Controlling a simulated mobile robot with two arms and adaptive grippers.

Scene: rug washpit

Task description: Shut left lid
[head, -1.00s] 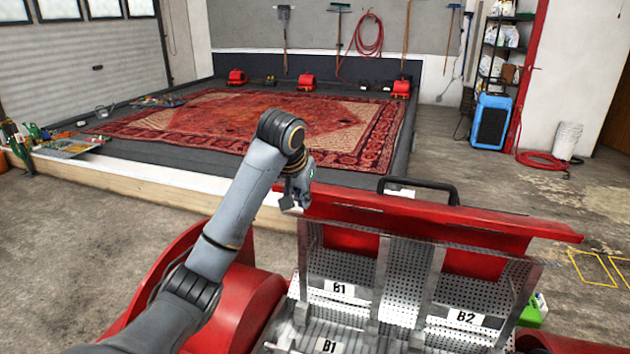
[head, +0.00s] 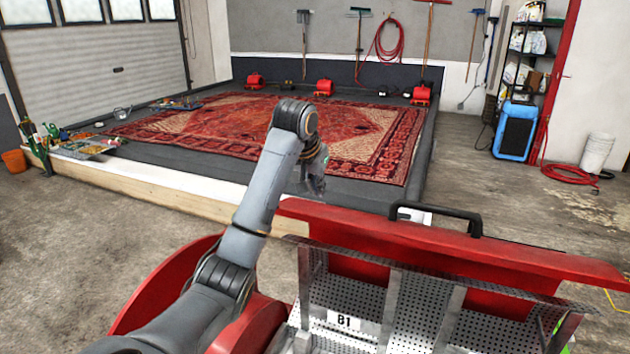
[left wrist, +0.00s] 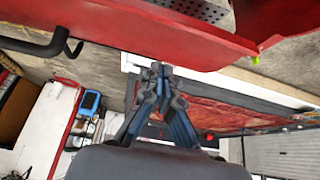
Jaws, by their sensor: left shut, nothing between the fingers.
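The left lid, a clear-looking panel with a metal frame, stands raised (head: 340,268) on my red cart, above the perforated metal marked B1 (head: 345,321). A second raised lid (head: 505,318) stands to its right. My left gripper (head: 316,188) is shut and empty, beyond the lid's top edge and near the left end of the red rail (head: 450,245). In the left wrist view its closed fingers (left wrist: 157,70) point toward the red rail (left wrist: 150,58), with no lid between them. Whether they touch anything cannot be told. My right gripper is not in view.
A black handle (head: 436,215) sticks up behind the rail. Beyond the cart, a patterned rug (head: 300,125) lies in the low-walled wash pit. The concrete floor (head: 60,260) at the left is clear.

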